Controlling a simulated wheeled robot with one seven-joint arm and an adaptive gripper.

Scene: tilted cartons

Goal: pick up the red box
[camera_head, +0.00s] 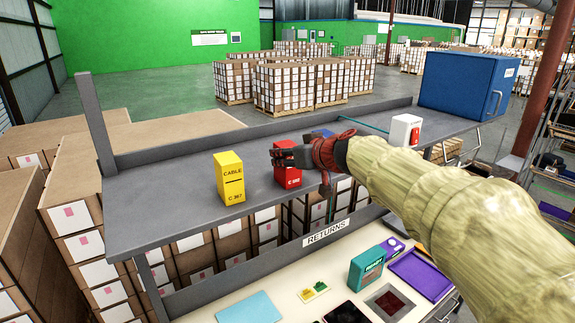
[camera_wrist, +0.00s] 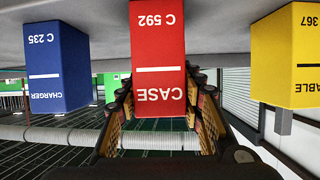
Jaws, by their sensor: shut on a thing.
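The red box (camera_head: 287,178) stands upright on the grey shelf (camera_head: 180,220), between a yellow box and a blue box. In the wrist view, the red box (camera_wrist: 158,45) appears upside down, with "C 592" and "CASE" printed on it. My gripper (camera_head: 288,158) reaches in from the right at the upper part of the box. In the wrist view, the fingers of my gripper (camera_wrist: 160,98) are on both sides of the box and shut on it. The arm and fingers hide part of the box in the head view. I see no clear gap beneath it.
The yellow box (camera_head: 229,178) marked "CABLE" stands to the left. The blue "CHARGER" box (camera_wrist: 57,65) is mostly hidden behind my arm in the head view. A white box (camera_head: 404,130) and a large blue cabinet (camera_head: 465,85) stand farther right. A lower counter (camera_head: 255,285) holds several items.

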